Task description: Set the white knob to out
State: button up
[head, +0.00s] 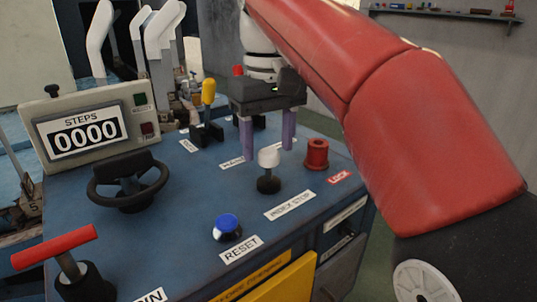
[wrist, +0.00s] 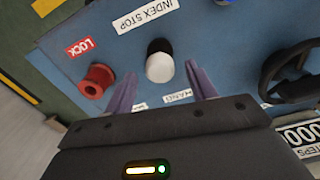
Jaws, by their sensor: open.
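The white knob (head: 268,158) sits on a black base on the blue panel, behind the "INDEX STOP" label (head: 290,205). In the wrist view the white knob (wrist: 160,67) is near the middle, just beyond and between my fingertips. My gripper (head: 269,150) has two purple fingers, open and pointing down, behind the knob in the head view. The gripper (wrist: 163,90) is empty, and the fingers stand apart on either side of the knob. I cannot tell whether the knob is in or out.
A red lock knob (head: 316,154) stands close to the right. A blue button (head: 227,227) labelled "RESET", a black handwheel (head: 128,182), a yellow-topped lever (head: 208,95) and a "0000" steps counter (head: 88,132) surround the area. The panel in front of the white knob is clear.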

jog(key=shift+f, duration=0.9)
